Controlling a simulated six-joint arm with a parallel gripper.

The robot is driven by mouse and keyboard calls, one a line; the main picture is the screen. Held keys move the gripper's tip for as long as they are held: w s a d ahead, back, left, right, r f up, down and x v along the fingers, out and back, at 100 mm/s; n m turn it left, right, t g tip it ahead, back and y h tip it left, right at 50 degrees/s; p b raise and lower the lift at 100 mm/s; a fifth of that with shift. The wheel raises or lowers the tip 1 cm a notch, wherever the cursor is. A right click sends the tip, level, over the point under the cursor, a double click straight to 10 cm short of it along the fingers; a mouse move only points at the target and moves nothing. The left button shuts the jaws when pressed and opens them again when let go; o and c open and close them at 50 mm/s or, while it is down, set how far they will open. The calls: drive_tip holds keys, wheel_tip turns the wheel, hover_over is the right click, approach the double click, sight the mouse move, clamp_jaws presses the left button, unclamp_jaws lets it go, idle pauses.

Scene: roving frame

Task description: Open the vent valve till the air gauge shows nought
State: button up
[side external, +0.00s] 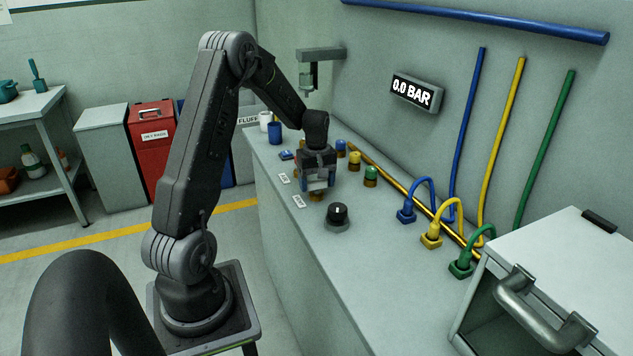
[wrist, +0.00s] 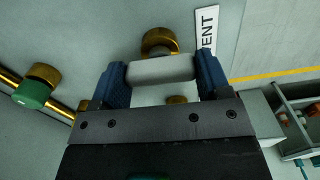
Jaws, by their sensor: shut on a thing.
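The air gauge (side external: 416,94) on the back wall reads 0.0 BAR. The vent valve is on the bench top, with a pale bar handle (wrist: 160,69) and a brass base (wrist: 160,41). My gripper (side external: 317,180) is over the valve, pointing down. In the wrist view my gripper (wrist: 160,80) has its blue fingers shut on the two ends of the handle. The handle lies straight across between the fingers. A white label (wrist: 207,27) beside the valve shows the letters ENT; the rest is hidden by a finger.
A black knob (side external: 337,214) stands on the bench (side external: 350,265) in front of the valve. Green (side external: 371,174), yellow (side external: 355,158) and blue (side external: 341,147) capped fittings stand behind it along a brass pipe. Hoses plug in at the right, beside a grey box (side external: 560,260).

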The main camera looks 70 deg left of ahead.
sight(316, 181)
drive_tip(key=shift+n, duration=0.5)
drive_tip(key=o, duration=0.9)
wheel_tip(316, 181, up, 14)
drive_tip(key=shift+f, duration=0.1)
idle(0.5)
